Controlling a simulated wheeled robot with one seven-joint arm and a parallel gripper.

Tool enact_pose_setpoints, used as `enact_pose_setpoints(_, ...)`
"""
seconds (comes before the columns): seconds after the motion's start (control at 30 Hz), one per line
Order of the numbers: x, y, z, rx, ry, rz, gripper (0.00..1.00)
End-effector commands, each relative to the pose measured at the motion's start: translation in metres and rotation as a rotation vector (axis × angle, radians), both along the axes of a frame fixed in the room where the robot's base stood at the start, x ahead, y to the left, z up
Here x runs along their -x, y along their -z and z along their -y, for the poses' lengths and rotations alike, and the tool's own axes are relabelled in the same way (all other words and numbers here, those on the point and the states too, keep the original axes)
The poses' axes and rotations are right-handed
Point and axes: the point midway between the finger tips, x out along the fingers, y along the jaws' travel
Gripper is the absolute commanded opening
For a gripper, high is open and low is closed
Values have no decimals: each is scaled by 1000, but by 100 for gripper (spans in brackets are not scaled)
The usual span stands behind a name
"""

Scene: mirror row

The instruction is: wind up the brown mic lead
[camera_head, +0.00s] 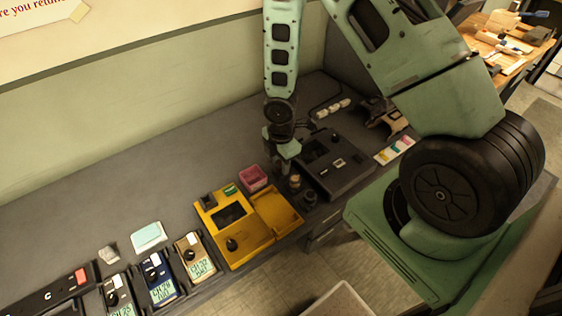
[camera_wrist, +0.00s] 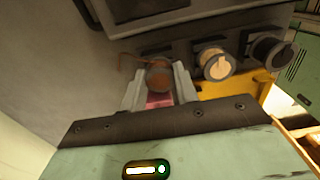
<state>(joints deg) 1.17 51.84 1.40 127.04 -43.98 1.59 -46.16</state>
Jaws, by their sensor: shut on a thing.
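My gripper (camera_wrist: 157,84) is shut on the round brown mic lead (camera_wrist: 159,74), seen between its two pale fingers in the wrist view. A thin brown strand trails from the lead to the left. In the head view my gripper (camera_head: 283,165) is low over the bench, between the pink box and the dark device; its fingers are dim there, and I cannot make out the brown lead. Beside the brown lead stand a beige-topped round item (camera_wrist: 215,63) and a black one (camera_wrist: 268,51), apart from my fingers.
The yellow case (camera_head: 236,226) lies open left of my gripper, with the pink box (camera_head: 253,177) behind it. The dark device (camera_head: 334,163) is close on the right. Several handheld units stand at the front left. The bench (camera_head: 130,205) is clear at the back left.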

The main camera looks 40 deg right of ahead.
Motion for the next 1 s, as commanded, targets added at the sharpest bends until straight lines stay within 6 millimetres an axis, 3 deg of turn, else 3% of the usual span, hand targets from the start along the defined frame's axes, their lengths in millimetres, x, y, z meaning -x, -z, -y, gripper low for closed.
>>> enact_pose_setpoints(0.27, 0, 0, 0, 0, 55, 0, 21)
enact_pose_setpoints(0.8, 0, 0, 0, 0, 1337, 0, 20)
enact_pose_setpoints(1.0, 0, 0, 0, 0, 1596, 0, 20)
